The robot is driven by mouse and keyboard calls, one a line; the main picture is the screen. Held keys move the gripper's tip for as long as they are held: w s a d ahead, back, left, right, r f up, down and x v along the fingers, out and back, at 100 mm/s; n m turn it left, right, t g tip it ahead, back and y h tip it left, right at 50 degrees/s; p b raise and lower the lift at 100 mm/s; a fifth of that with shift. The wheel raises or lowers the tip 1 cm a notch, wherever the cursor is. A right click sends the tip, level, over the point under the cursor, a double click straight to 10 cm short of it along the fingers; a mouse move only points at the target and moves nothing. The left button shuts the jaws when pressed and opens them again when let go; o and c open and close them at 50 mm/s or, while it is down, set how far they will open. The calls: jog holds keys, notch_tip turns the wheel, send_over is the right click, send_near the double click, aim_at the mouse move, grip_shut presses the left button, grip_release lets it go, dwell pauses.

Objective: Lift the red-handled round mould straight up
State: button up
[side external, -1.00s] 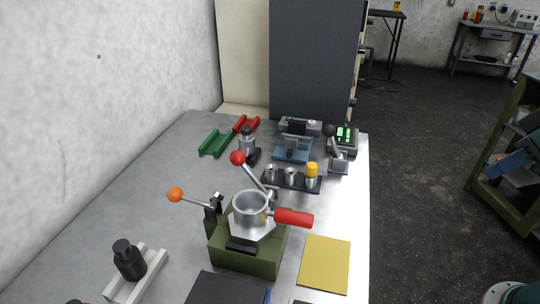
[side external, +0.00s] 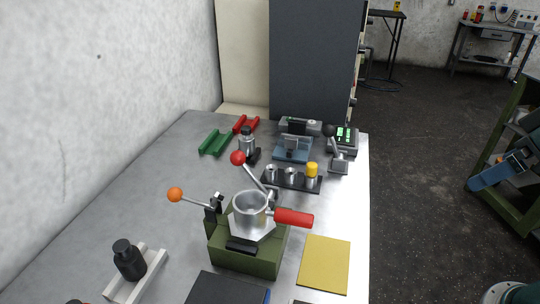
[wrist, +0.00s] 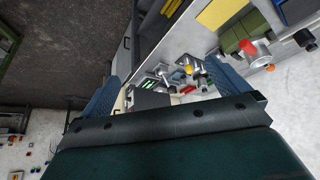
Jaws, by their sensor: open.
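The round mould (side external: 250,209) is a silver metal cup with a red handle (side external: 294,217) pointing right. It sits upright in a green press block (side external: 245,258) near the front of the bench. In the wrist view the red handle (wrist: 248,48) shows at upper right, seen roughly end-on beside the green block. My gripper (wrist: 163,78) shows there as two blue fingers, wide apart with nothing between them. It is well away from the mould. A blue part at the right edge of the side view looks like one of my fingers.
A red-ball lever (side external: 238,158) stands behind the mould and an orange-ball lever (side external: 175,195) to its left. A black rack (side external: 291,182) with small metal cups is behind. A yellow mat (side external: 325,264) lies flat to the right. A black weight (side external: 129,260) sits front left.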

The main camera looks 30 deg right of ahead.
jog(key=w+n, duration=0.1)
jog(key=n+g, duration=0.6)
jog(key=n, duration=2)
send_over(289, 211)
notch_tip(289, 211, down, 2)
jog(key=shift+f, duration=4.35)
jog(key=shift+f, duration=0.1)
